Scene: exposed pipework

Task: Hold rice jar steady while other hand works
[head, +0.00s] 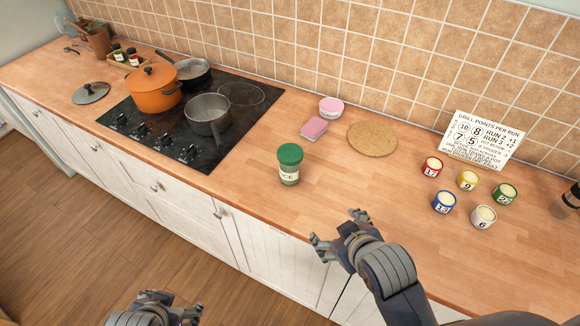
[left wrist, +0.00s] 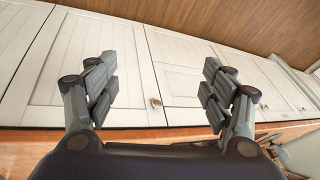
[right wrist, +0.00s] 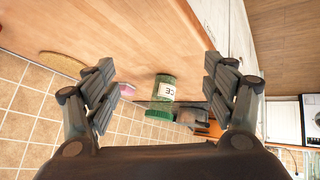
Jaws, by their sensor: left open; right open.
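The rice jar (head: 289,167) stands upright on the wooden counter, with a green lid and a white label ending in "CE". It also shows between the open fingers in the right wrist view (right wrist: 167,91), some distance beyond them. My right gripper (head: 338,230) is open and empty, to the right of the jar and nearer the counter's front edge, apart from it. My left gripper (head: 166,300) is open and empty, low at the bottom of the head view, in front of the cabinets. The left wrist view shows its open fingers (left wrist: 160,88) facing the white cabinet doors.
A black hob (head: 165,128) with an orange pot (head: 156,92) and grey pans lies left of the jar. A pink sponge (head: 314,128), pink tub (head: 331,108) and cork mat (head: 372,139) lie behind it. Several numbered tins (head: 444,201) and a sign (head: 482,139) stand right.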

